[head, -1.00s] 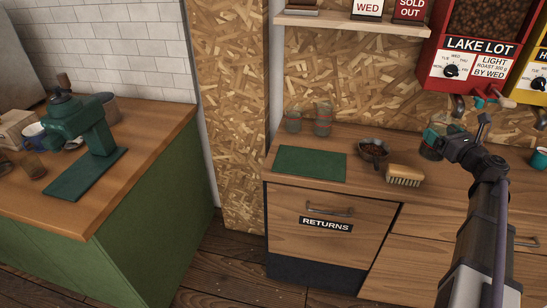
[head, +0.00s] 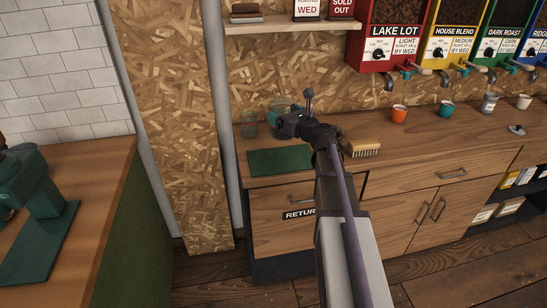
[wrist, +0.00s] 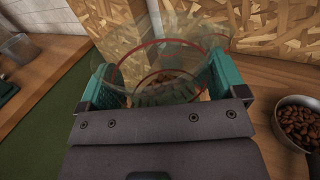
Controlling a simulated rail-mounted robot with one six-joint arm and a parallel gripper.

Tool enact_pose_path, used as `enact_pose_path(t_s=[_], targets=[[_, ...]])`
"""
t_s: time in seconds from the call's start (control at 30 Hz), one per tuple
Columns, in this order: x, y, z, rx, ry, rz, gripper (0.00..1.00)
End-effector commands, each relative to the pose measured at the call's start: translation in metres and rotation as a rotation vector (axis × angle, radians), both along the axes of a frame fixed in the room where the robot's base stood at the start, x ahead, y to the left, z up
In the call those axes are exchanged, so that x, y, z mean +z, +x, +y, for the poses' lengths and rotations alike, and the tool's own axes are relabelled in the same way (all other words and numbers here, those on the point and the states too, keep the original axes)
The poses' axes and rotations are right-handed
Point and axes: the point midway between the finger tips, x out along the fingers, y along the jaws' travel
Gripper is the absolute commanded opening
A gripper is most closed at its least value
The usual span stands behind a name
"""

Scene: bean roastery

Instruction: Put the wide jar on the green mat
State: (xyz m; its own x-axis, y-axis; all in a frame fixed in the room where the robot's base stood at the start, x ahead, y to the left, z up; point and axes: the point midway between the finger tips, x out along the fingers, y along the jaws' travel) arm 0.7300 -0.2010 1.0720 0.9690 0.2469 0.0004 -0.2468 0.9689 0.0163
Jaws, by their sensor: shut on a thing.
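The wide jar (wrist: 135,50) is clear glass with red lines around it. In the wrist view my gripper (wrist: 165,80) is shut on it, one teal finger on each side. In the head view my gripper (head: 281,107) is above the counter, just behind the back right of the green mat (head: 279,162). The arm covers part of that area, and the held jar is hard to make out there. The mat lies flat on the counter and its visible part is bare.
A smaller glass jar (head: 249,124) stands behind the mat's left end. A brush (head: 362,150) lies right of my arm. A bowl of beans (wrist: 300,122) shows in the wrist view. Cups, such as an orange one (head: 399,114), stand farther right. A shelf (head: 290,27) hangs above.

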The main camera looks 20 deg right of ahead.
Motion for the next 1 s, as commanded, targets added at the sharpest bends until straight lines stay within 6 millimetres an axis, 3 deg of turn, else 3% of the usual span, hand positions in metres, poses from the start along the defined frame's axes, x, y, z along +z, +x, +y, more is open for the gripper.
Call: enact_pose_path(t_s=[0.2,0.4,0.6,1.0], targets=[[-0.058,0.000,0.000,0.001,0.000,0.000,0.55],[-0.063,0.000,0.000,0.002,0.000,0.000,0.55],[-0.101,0.000,0.001,0.002,0.000,0.000,0.55],[-0.103,0.000,0.001,0.002,0.000,0.000,0.55]])
